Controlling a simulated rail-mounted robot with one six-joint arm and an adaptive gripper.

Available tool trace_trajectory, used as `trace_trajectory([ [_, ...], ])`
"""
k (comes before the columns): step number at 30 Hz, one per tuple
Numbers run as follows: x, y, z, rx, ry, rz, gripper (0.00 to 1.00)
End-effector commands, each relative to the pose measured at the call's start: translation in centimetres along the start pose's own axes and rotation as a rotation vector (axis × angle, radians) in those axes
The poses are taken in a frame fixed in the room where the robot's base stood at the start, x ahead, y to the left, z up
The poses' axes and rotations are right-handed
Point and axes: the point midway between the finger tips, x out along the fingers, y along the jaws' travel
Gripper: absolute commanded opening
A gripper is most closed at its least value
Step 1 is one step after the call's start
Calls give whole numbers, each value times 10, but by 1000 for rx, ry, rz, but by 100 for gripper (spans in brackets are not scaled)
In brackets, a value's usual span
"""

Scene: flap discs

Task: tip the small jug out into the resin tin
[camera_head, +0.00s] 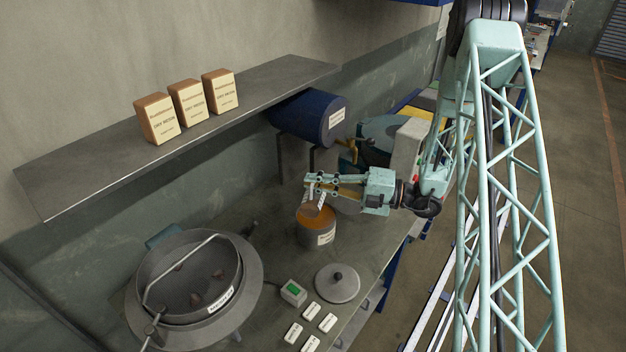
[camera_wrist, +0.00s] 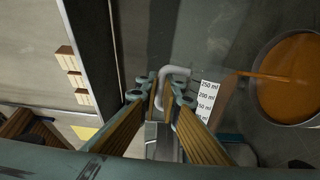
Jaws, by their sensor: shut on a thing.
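The small jug (camera_wrist: 208,100) has a white scale with ml marks and a pale handle. My gripper (camera_wrist: 166,88) is shut on that handle. In the head view my gripper (camera_head: 311,186) holds the jug (camera_head: 313,206) tilted, just above the resin tin (camera_head: 319,237). The tin is a grey can with a white label, and orange-brown liquid shows inside its open top. In the wrist view an orange stream runs from the jug's lip into the tin (camera_wrist: 254,97). How much is left in the jug is unclear.
A round pan (camera_head: 190,285) with a bar stands left on the bench. A grey knobbed lid (camera_head: 337,284), a small box with a green display (camera_head: 293,292) and several white blocks (camera_head: 311,310) lie in front. Three boxes (camera_head: 188,103) stand on the shelf (camera_head: 80,183); a blue drum (camera_head: 308,118) is behind.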

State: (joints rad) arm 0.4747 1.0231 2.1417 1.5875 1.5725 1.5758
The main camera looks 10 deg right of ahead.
Motion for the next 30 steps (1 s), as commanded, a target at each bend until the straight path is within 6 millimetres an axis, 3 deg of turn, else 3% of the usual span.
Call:
trace_trajectory([
  [18,0,8,22,202,0,0,0],
  [30,0,8,26,248,0,0,0],
])
